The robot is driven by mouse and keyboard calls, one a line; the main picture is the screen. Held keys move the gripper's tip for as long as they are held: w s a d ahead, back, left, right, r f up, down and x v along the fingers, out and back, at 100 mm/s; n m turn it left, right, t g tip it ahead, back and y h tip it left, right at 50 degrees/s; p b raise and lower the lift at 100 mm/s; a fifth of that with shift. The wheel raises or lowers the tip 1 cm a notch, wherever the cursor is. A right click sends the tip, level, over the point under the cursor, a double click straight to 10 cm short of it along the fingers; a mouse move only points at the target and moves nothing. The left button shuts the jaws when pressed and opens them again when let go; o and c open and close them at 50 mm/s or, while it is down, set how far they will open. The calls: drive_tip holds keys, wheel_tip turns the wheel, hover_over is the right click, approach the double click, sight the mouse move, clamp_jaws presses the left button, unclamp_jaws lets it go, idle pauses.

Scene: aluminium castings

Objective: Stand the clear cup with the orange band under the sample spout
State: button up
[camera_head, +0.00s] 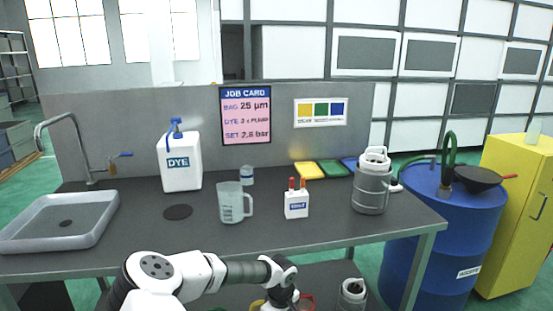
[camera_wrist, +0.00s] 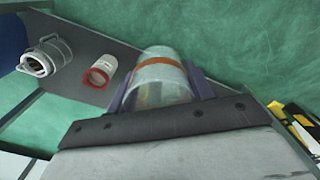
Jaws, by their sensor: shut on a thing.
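The clear cup with the orange band (camera_wrist: 158,84) is between the two fingers of my gripper (camera_wrist: 160,92) in the wrist view. The fingers press on its sides, and the band runs around it near the far end. In the head view my gripper (camera_head: 281,298) is low in front of the bench, at the lower shelf. I cannot clearly make out the cup there. A small tap with a blue handle and a brass-coloured body (camera_head: 113,166) sits at the back left, beside the sink faucet (camera_head: 75,118). I cannot tell for sure which part is the sample spout.
The bench top (camera_head: 130,235) holds a sink tray (camera_head: 95,242), a DYE jug (camera_head: 180,165), a measuring jug (camera_head: 231,205), a marker holder (camera_head: 297,205) and a grey canister (camera_head: 370,190). A red-rimmed cup (camera_wrist: 99,72) and a canister (camera_wrist: 45,58) stand on the lower shelf.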

drive_tip(key=s+a+f+m, duration=0.1)
drive_tip(key=s+f+m, duration=0.9)
drive_tip(key=f, duration=0.6)
drive_tip(key=w+r, duration=0.3)
drive_tip(key=r, duration=0.2)
drive_tip(key=shift+w+r, duration=0.15)
drive_tip(key=shift+w, duration=0.15)
drive_tip(key=shift+s, duration=0.1)
drive_tip(key=s, duration=0.3)
drive_tip(key=shift+s, duration=0.4)
